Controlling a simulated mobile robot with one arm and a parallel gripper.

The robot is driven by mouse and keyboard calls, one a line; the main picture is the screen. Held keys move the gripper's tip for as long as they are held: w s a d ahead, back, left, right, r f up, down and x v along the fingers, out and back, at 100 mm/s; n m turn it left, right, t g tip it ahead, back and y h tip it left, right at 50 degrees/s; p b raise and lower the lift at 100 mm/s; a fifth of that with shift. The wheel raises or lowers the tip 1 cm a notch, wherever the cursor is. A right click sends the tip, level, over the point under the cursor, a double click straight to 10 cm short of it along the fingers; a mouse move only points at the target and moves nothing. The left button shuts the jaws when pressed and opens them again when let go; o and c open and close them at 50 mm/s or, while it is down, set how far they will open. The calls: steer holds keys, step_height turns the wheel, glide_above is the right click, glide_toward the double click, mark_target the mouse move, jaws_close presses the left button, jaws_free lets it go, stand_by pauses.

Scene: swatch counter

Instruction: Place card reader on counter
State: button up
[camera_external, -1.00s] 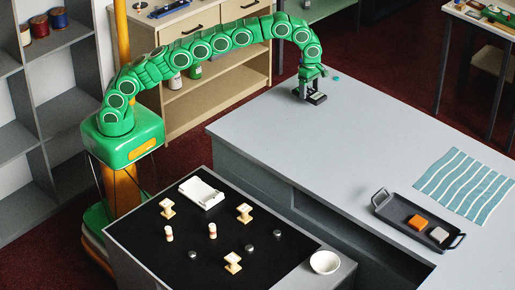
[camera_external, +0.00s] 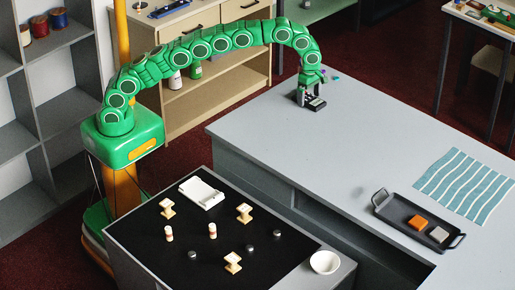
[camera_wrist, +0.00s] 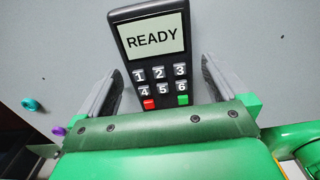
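The card reader (camera_external: 317,104) is a dark handheld unit lying at the far left end of the grey counter (camera_external: 300,145). In the wrist view the card reader (camera_wrist: 152,60) faces me, its screen reading READY above number keys and a red and a green key. My gripper (camera_external: 312,97) is low over it, pointing down. In the wrist view the fingers of my gripper (camera_wrist: 162,68) stand on both sides of the reader, with a gap at the right finger and little gap at the left. The gripper looks open. The reader's lower end is partly hidden.
A small teal item (camera_wrist: 33,104) and a purple item (camera_wrist: 58,131) lie close beside my gripper. A dark tray (camera_external: 397,214) with an orange and a grey block and a striped cloth (camera_external: 465,185) are at the right. The counter's middle is clear.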

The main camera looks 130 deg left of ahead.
mark_target(308, 98)
steer(key=shift+r, duration=0.15)
steer(key=shift+r, duration=3.75)
